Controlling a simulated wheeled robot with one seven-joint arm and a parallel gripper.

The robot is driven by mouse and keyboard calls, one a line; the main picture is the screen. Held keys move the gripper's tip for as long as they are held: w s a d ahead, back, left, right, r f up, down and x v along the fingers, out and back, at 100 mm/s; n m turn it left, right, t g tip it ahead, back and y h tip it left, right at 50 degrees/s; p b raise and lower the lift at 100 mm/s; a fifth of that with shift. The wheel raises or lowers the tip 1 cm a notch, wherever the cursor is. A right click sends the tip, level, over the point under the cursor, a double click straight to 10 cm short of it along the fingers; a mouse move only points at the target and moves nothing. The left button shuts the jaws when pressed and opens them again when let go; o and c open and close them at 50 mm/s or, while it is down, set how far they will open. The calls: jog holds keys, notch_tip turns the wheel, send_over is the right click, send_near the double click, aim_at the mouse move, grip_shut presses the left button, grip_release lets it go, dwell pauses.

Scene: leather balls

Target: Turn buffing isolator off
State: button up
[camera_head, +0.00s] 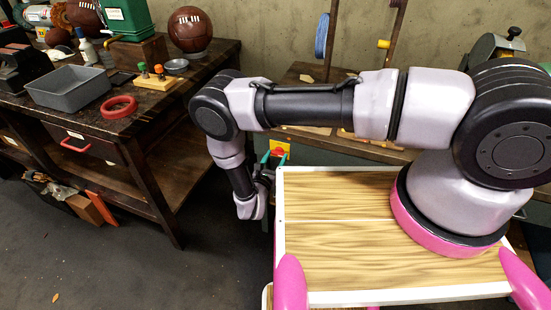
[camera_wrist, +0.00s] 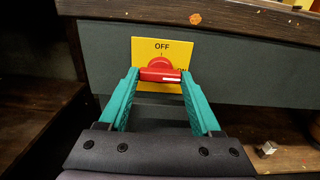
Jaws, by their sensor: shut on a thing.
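The isolator is a yellow plate (camera_wrist: 146,48) with a red rotary handle (camera_wrist: 160,64), fixed to a dark grey panel under a wooden bench edge. "OFF" is printed at the top of the plate. "ON" shows at the right, partly hidden by a fingertip. The handle's bar lies sideways, with a white mark at its right end, towards "ON". My gripper (camera_wrist: 160,75) has its teal fingers at the two ends of the bar and is shut on it. In the head view the yellow plate (camera_head: 283,145) shows beyond my gripper (camera_head: 268,158), the handle mostly hidden.
The wooden bench edge (camera_wrist: 225,20) overhangs just above the plate. A lower shelf (camera_wrist: 285,150) with a small metal block is at the right. At the left in the head view, a workbench (camera_head: 150,115) holds a grey tray, red ring and leather balls. Open floor lies between.

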jog(key=shift+n, duration=0.4)
jog(key=n, duration=0.3)
jog(key=shift+a+n, duration=0.1)
jog(key=shift+n, duration=0.2)
jog(key=n, duration=0.4)
jog(key=shift+n, duration=0.3)
jog(key=n, duration=0.4)
jog(key=shift+n, duration=2.5)
jog(key=o, duration=1.4)
